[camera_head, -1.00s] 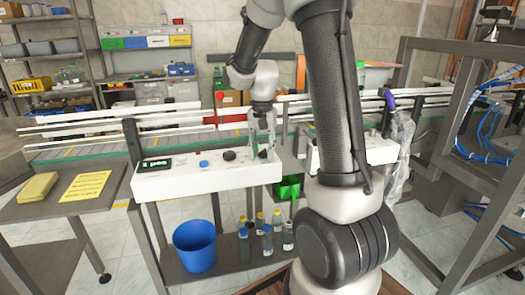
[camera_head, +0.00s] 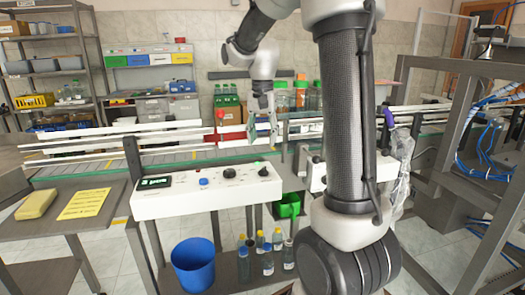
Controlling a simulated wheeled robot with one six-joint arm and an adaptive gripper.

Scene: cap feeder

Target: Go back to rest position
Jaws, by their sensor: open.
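My gripper (camera_head: 262,122) hangs pointing down in front of the conveyor's rails, above the right end of the white control panel (camera_head: 165,203). Its fingers look apart and nothing shows between them. It is clear of the panel's top. My arm rises from the lower right, leaves the top of the picture and comes back down to the gripper. The panel carries a small green display (camera_head: 154,182), a blue button (camera_head: 203,182) and several dark knobs.
A blue bucket (camera_head: 194,266) and several bottles (camera_head: 268,258) stand below the panel. A green container (camera_head: 288,206) hangs right of it. A side table (camera_head: 75,220) with a yellow note (camera_head: 84,204) is at left. A metal frame (camera_head: 440,150) stands at right.

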